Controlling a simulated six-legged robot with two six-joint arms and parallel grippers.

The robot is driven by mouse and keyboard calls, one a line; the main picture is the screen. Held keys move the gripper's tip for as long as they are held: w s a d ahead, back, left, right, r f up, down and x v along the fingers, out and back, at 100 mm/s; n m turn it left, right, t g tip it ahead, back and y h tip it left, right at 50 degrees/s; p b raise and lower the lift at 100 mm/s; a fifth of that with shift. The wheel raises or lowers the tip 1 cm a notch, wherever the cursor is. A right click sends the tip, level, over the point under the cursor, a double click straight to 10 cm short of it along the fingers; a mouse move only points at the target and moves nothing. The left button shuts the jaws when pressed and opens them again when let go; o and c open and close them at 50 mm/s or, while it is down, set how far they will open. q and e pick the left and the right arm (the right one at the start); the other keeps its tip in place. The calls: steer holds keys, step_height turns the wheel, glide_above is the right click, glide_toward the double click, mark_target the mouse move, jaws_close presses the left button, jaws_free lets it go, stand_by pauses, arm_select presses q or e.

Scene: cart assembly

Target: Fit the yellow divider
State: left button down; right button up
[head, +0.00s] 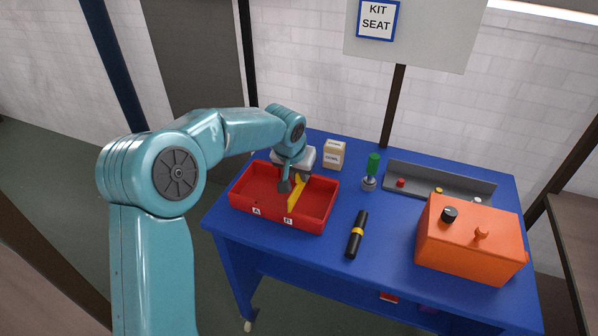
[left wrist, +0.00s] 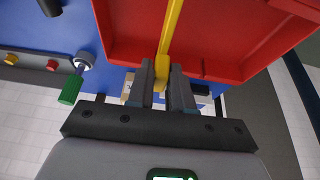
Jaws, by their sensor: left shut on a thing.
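The yellow divider (head: 295,193) stands across the middle of the red tray (head: 321,215), between the sections labelled A and B. Whether it is fully seated cannot be told. My left gripper (head: 290,184) is at the tray and shut on the divider's far end. In the left wrist view the two fingers (left wrist: 163,90) close on the yellow divider (left wrist: 172,35), which runs away over the red tray (left wrist: 225,35). My right gripper is not in view.
The tray sits on a blue table (head: 330,247). Nearby are cream boxes (head: 334,154), a green-handled tool (head: 373,166), a black and yellow cylinder (head: 356,234), a grey rail (head: 440,180) with small coloured knobs and an orange box (head: 470,245).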

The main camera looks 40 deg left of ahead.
mark_target(298, 182)
arm_select(q)
steer(key=shift+f+b, duration=1.8)
steer(key=shift+f, duration=0.4)
steer(key=c, duration=0.9)
jaws_free()
steer(key=shift+c, duration=0.2)
steer(key=v, duration=1.6)
steer(key=shift+p, duration=0.45)
steer(key=shift+s, duration=0.25)
